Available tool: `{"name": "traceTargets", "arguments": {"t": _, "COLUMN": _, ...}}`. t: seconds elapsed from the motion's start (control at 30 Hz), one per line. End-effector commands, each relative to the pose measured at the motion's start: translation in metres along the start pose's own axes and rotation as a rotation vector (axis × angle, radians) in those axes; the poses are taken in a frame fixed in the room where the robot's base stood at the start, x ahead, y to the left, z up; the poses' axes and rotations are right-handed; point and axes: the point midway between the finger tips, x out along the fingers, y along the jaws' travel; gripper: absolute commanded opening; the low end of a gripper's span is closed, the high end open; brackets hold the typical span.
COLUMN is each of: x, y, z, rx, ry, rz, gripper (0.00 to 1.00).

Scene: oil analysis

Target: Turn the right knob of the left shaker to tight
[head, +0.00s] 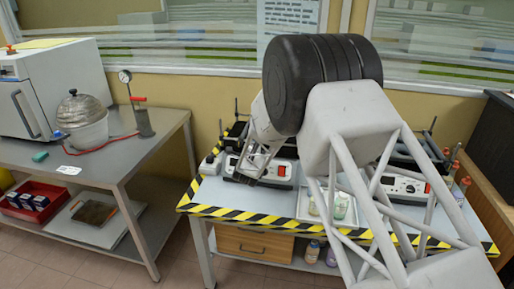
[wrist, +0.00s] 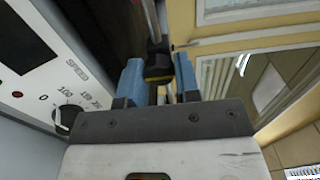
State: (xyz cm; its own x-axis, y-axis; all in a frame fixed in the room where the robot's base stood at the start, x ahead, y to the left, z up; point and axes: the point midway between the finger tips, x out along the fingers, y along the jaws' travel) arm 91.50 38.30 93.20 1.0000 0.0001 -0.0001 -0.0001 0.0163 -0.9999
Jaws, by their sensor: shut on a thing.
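The left shaker (head: 283,172) is a white box with a control panel, on the striped table, partly hidden behind my arm. Its panel (wrist: 45,75) fills the left of the wrist view, with a speed dial (wrist: 66,117) and a red light. My gripper (head: 247,172) is at the front of this shaker in the head view. In the wrist view its blue fingers (wrist: 158,78) stand either side of a black knob (wrist: 157,62) with a yellowish edge, and are shut on it. The head view does not show the knob clearly, and its tightness cannot be told.
A second shaker (head: 408,186) stands to the right, partly behind my arm. A tray (head: 345,222) with jars lies between them. Black-and-yellow tape (head: 250,217) marks the table's front edge. A side table (head: 120,158) with a pot and pump stands left.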

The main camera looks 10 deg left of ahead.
Motion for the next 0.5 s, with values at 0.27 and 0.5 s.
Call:
{"name": "traceTargets", "arguments": {"t": 0.27, "x": 0.0003, "y": -0.0006, "z": 0.0, "rx": 0.0, "ry": 0.0, "rz": -0.001, "gripper": 0.36}}
{"name": "traceTargets", "arguments": {"t": 0.5, "x": 0.0001, "y": -0.0003, "z": 0.0, "rx": -0.001, "ry": 0.0, "rz": 0.0, "gripper": 0.55}}
